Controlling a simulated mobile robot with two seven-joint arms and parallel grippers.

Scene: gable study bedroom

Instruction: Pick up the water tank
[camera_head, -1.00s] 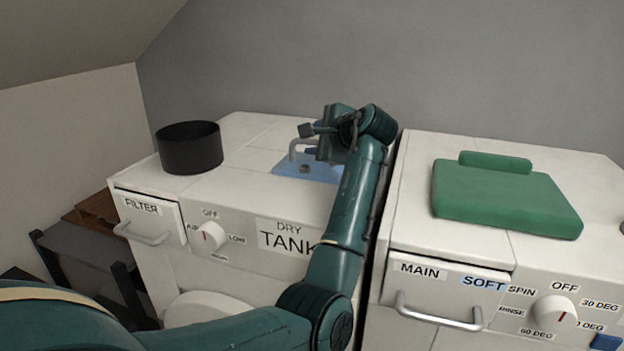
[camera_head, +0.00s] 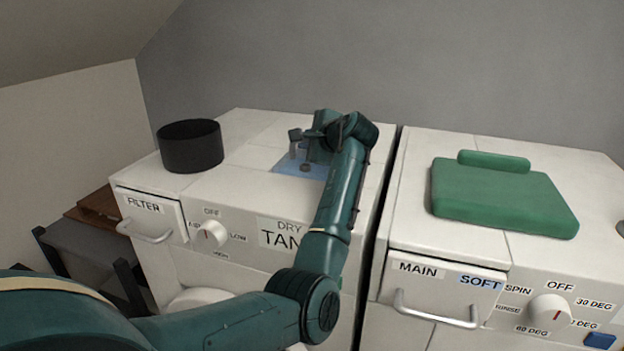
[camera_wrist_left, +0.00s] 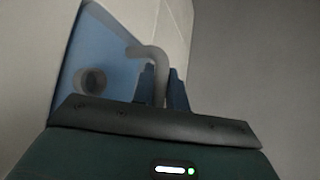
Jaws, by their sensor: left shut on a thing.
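The water tank (camera_head: 284,164) is a blue panel set in the top of the white dryer, behind the label "DRY TANK". Its blue top also fills the left of the left wrist view (camera_wrist_left: 106,48), with a round dark cap (camera_wrist_left: 91,80) and a bent grey handle (camera_wrist_left: 148,52). My left gripper (camera_head: 298,146) is over the tank, shut on the handle; its blue fingers (camera_wrist_left: 161,84) sit either side of the grip in the wrist view. The arm hides the tank's right part in the head view. The tank looks seated in the dryer top. My right gripper is out of view.
A black open cylinder (camera_head: 190,147) stands on the dryer's left top. A green pad (camera_head: 500,196) lies on the washer to the right, past a narrow dark gap. A filter drawer (camera_head: 150,216) and knob (camera_head: 211,233) are on the dryer front. A wall stands behind.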

